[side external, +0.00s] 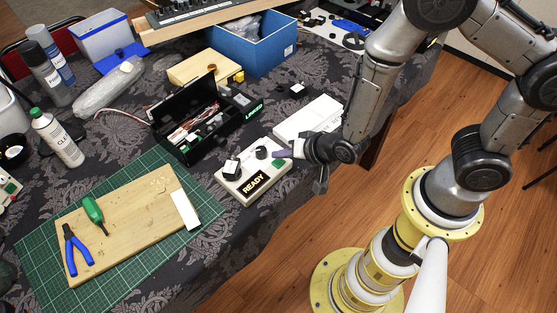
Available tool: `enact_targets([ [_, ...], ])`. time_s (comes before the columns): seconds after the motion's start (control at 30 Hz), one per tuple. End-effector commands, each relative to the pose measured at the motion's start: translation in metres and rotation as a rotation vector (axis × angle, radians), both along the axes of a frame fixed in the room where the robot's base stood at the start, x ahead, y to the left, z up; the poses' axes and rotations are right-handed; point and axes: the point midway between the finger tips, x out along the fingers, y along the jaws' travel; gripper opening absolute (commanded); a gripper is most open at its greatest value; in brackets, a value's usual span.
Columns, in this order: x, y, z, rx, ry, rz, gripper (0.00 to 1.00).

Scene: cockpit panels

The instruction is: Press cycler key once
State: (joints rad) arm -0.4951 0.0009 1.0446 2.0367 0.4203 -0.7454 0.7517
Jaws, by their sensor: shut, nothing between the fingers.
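A cream panel box (253,196) with a black READY label sits near the table's front edge. I cannot tell for certain which part is the cycler key. The tips are close beside the round black control, over the box's right side. I cannot tell whether they touch it.
An open black case (184,114) with a LINKED label stands behind the box. A white panel (309,119) lies behind my gripper. A wooden board (130,215) with blue pliers (76,250) and a green screwdriver (93,209) lies at left. A blue bin (252,50) stands at the back.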

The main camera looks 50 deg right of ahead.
Motion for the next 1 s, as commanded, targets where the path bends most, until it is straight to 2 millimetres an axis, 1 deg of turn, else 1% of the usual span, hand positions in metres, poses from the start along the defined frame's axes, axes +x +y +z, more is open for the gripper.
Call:
enact_targets([
  [0.4, 0.0, 0.0, -0.008, 0.001, -0.001, 0.001, 0.0],
  [1.0, 0.0, 0.0, -0.011, 0.0, 0.0, 0.0, 0.0],
])
